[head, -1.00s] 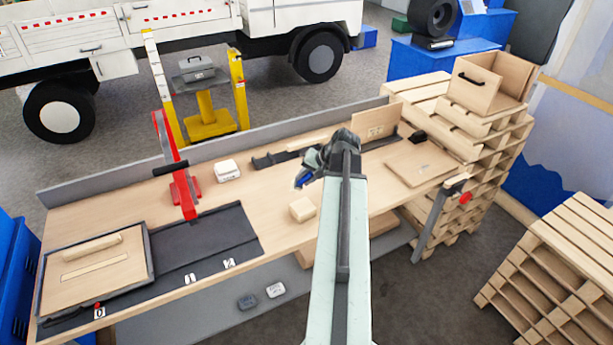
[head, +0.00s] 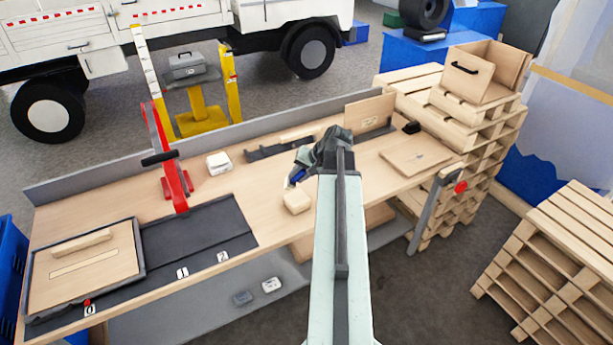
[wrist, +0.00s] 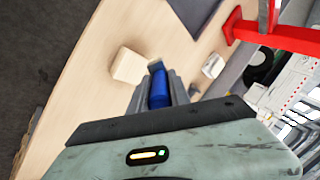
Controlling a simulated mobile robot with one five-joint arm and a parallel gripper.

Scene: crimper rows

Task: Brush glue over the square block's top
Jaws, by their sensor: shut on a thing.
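The square block (head: 297,201) is a small pale wooden block near the front edge of the workbench. It also shows in the wrist view (wrist: 128,67), left of the jaws. My gripper (head: 299,172) is shut on a blue-handled brush (head: 297,176), which also shows between the jaws in the wrist view (wrist: 159,90). The brush has a greyish tip that points toward the block's side of the bench. In the head view it is just behind and above the block. The tip appears apart from the block; its exact height is unclear. I cannot make out glue on the block.
The workbench (head: 240,190) has a red lever press (head: 178,188), a white box (head: 219,163) and a dark rail (head: 262,152) left of my gripper. A framed board (head: 100,275) lies at the far left. A thin wooden panel (head: 415,155) lies to the right.

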